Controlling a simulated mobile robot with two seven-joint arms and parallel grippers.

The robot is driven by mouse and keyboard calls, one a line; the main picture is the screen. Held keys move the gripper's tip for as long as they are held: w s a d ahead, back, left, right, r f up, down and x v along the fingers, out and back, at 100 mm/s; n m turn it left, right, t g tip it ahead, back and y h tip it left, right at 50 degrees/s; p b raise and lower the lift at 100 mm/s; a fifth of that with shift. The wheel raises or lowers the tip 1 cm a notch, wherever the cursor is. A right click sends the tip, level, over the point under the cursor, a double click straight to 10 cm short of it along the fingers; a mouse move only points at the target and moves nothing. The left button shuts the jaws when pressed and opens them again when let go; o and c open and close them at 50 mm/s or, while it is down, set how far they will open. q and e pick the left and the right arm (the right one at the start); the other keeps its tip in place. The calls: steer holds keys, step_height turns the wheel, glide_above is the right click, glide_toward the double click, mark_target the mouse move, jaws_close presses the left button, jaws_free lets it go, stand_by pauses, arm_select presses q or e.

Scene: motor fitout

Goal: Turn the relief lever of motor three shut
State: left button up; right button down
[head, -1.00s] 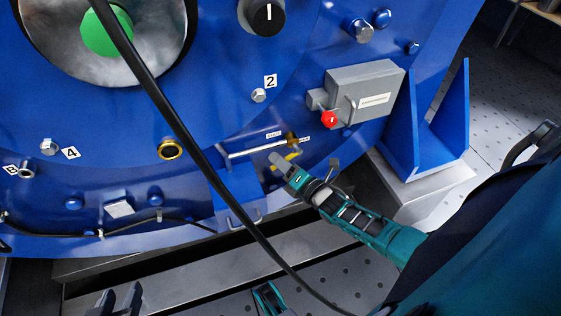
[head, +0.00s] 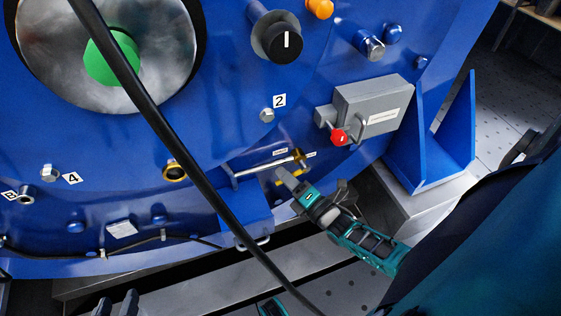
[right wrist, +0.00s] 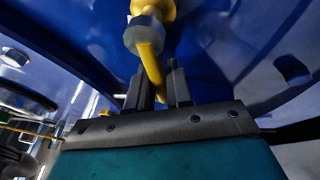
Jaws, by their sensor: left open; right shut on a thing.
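The relief lever (head: 281,182) is a yellow handle on a brass valve (head: 299,157) at the right end of a thin silver pipe (head: 262,166), low on the blue motor housing. It also shows in the right wrist view (right wrist: 151,66), hanging from a yellow valve body with a grey nut (right wrist: 144,34). My right gripper (head: 286,177) is shut on the lever, whose end lies between the fingers in the right wrist view (right wrist: 160,88). The fingers partly hide the lever in the head view. My left gripper (head: 117,302) is open and empty at the bottom left edge, away from the motor.
A thick black cable (head: 175,133) hangs across the head view. A grey box (head: 372,106) with a red knob (head: 339,137) sits above right of the valve. A blue bracket (head: 447,140) stands further right.

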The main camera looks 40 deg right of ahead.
steer(key=shift+r+m, duration=0.1)
steer(key=shift+m, duration=0.4)
steer(key=shift+a+r+m+t+h+b, duration=0.1)
steer(key=shift+r+m+t+h+b, duration=0.3)
steer(key=shift+m, duration=0.5)
steer(key=shift+r+m+t, duration=0.3)
steer(key=shift+m, duration=0.3)
steer(key=c, duration=1.3)
jaws_free()
steer(key=shift+o, duration=1)
